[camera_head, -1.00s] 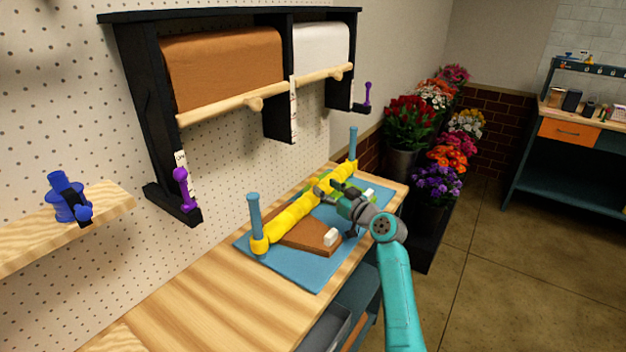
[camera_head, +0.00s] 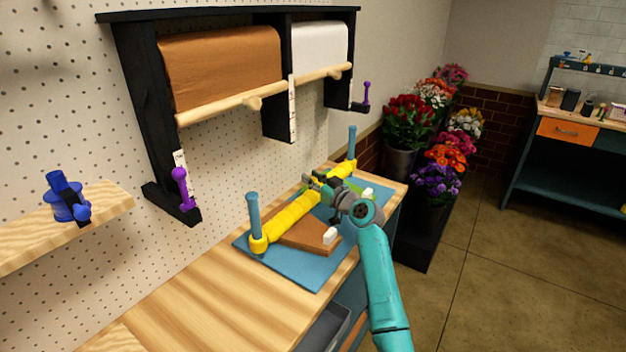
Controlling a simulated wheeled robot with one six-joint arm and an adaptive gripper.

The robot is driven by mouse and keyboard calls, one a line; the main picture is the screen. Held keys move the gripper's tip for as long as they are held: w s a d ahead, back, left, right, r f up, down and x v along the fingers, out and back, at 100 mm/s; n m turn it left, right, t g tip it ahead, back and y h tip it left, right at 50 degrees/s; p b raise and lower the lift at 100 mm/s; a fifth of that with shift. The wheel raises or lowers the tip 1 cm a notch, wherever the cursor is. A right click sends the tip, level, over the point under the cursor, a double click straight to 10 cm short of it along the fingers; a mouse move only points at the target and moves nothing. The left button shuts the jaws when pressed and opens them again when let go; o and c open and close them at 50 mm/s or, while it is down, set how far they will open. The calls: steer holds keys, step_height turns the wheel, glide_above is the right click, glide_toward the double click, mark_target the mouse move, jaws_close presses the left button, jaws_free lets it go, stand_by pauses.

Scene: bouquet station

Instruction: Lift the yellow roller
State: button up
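The yellow roller (camera_head: 285,225) lies lengthwise on the blue mat (camera_head: 300,276) on the wooden bench. It runs between two upright blue posts, one at the near end (camera_head: 254,216) and one at the far end (camera_head: 352,142). My gripper (camera_head: 314,182) is at the roller's far half, and its fingers and body hide part of it. The fingers look spread at the roller, but I cannot tell whether they touch or grip it. The roller appears to rest low, with no visible gap beneath it.
A brown board (camera_head: 312,238) with a white block (camera_head: 330,235) lies on the mat beside the roller. A black rack (camera_head: 150,120) with brown (camera_head: 222,65) and white (camera_head: 320,52) paper rolls hangs above. Flowers (camera_head: 437,183) stand beyond the bench. The near bench top (camera_head: 200,300) is clear.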

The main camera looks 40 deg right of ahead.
step_height(320, 180, up, 11)
jaws_close()
steer(key=o, duration=1)
jaws_free()
steer(key=shift+c, duration=0.2)
steer(key=shift+f, duration=0.1)
steer(key=s, duration=1.2)
steer(key=shift+d, duration=0.2)
